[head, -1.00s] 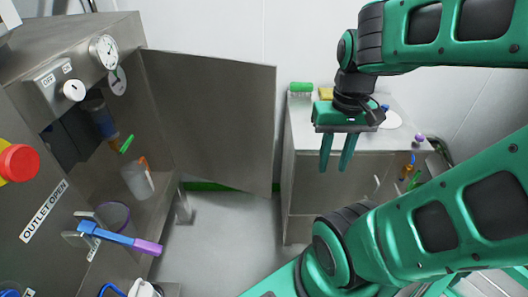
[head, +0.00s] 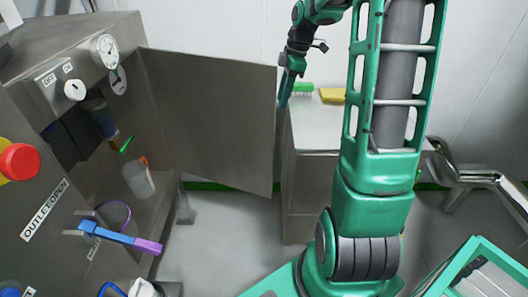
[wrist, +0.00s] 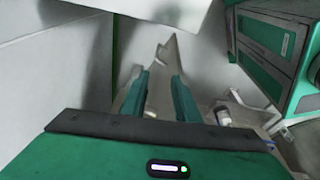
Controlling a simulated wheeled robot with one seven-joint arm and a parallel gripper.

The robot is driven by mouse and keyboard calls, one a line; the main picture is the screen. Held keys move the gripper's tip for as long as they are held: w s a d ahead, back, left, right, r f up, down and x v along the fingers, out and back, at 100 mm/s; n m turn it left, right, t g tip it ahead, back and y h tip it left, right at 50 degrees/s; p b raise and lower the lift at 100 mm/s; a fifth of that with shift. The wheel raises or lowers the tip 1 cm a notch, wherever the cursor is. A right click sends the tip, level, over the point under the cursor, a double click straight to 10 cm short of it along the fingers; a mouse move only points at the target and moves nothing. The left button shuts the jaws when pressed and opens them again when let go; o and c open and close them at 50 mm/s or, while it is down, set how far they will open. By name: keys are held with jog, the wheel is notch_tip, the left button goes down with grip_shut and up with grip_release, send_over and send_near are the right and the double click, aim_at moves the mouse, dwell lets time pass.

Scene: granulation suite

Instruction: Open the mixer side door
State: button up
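The mixer side door (head: 208,120) is a large flat grey metal panel. It stands swung out from the mixer (head: 40,200) in the head view, with the dark interior showing to its left. My gripper (head: 284,100) points down just right of the door's upper free edge, by the back wall. In the wrist view my gripper (wrist: 160,78) has its two green fingers apart, with a narrow grey strip showing between them. The strip may be the door seen edge-on. I cannot tell whether a finger touches the door.
A grey cabinet (head: 310,185) stands right of the door, with a green brush (head: 302,88) and a yellow item (head: 332,95) on top. A blue-and-purple lever (head: 120,238) sticks out from the mixer front. Clear floor (head: 225,230) lies below the door.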

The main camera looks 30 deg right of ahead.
jog(key=w+f+n+g+y, duration=0.1)
jog(key=w+f+n+g, duration=0.1)
jog(key=w+f+n, duration=0.4)
jog(key=n+g+y, duration=0.1)
jog(key=n, duration=0.4)
send_near(265, 151)
jog(key=w+d+f, duration=0.3)
jog(key=w+f, duration=0.2)
jog(key=x, duration=0.9)
jog(key=shift+s+f, duration=0.15)
jog(key=shift+f, duration=0.2)
jog(key=shift+a, duration=0.1)
grip_shut()
